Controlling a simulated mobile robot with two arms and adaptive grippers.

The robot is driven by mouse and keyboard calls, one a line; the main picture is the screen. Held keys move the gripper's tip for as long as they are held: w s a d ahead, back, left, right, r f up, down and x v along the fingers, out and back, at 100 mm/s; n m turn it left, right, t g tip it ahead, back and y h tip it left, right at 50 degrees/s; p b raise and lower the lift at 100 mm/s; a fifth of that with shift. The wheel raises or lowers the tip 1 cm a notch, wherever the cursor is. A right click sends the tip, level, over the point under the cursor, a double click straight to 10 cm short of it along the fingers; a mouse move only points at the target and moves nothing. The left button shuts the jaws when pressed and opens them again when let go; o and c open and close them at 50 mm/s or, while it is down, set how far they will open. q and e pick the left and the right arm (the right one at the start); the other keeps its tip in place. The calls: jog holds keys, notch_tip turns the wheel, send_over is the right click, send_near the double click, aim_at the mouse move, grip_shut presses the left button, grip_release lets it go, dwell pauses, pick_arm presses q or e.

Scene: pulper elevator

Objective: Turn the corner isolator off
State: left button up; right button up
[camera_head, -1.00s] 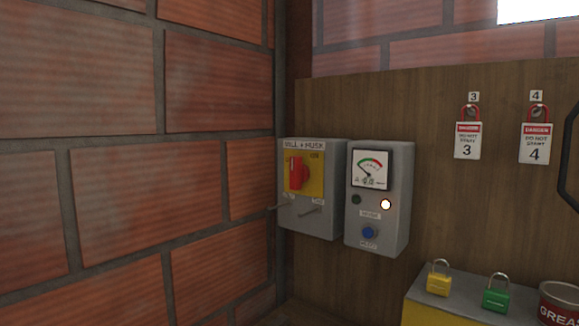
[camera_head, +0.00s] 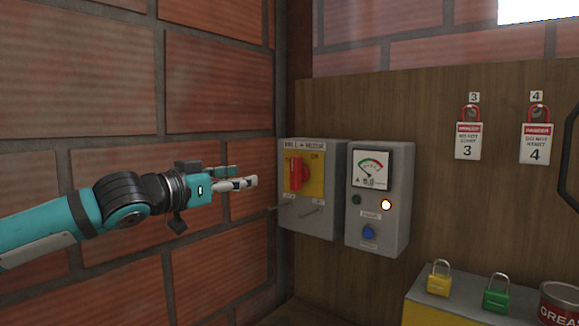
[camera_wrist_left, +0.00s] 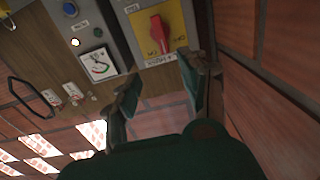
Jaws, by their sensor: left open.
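The corner isolator (camera_head: 314,215) is a grey box on the wooden board beside the brick corner. Its red handle (camera_head: 296,172) stands upright on a yellow plate; in the left wrist view the red handle (camera_wrist_left: 160,33) appears near the top, upside down. Two small levers stick out below the plate. My left gripper (camera_head: 245,177) is open and empty, just left of the isolator and apart from it; its fingers (camera_wrist_left: 158,90) spread below the handle in the left wrist view. My right gripper is in neither view.
A grey meter box (camera_head: 378,230) with a lit lamp and a blue button is right of the isolator. Red-hasp tags 3 (camera_head: 467,141) and 4 (camera_head: 535,144) hang farther right. Yellow (camera_head: 438,284) and green (camera_head: 496,299) padlocks and a grease tin (camera_head: 560,304) stand below. The brick wall (camera_head: 200,85) closes the left side.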

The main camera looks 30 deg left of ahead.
pick_arm(q)
jog(key=r, duration=0.1)
jog(key=p, duration=0.8)
send_near(293, 166)
jog(key=w+p, duration=0.1)
jog(key=w, duration=0.1)
jog(key=w+p, duration=0.1)
jog(key=w, duration=0.2)
jog(key=w+p, duration=0.1)
jog(key=w, duration=0.2)
jog(key=shift+w+d+r, duration=0.1)
jog(key=shift+d+r, duration=0.1)
jog(key=shift+d, duration=0.1)
jog(key=shift+w+f, duration=0.1)
jog(key=shift+w, duration=0.35)
jog(key=shift+c, duration=0.9)
jog(key=shift+f, duration=0.1)
grip_shut()
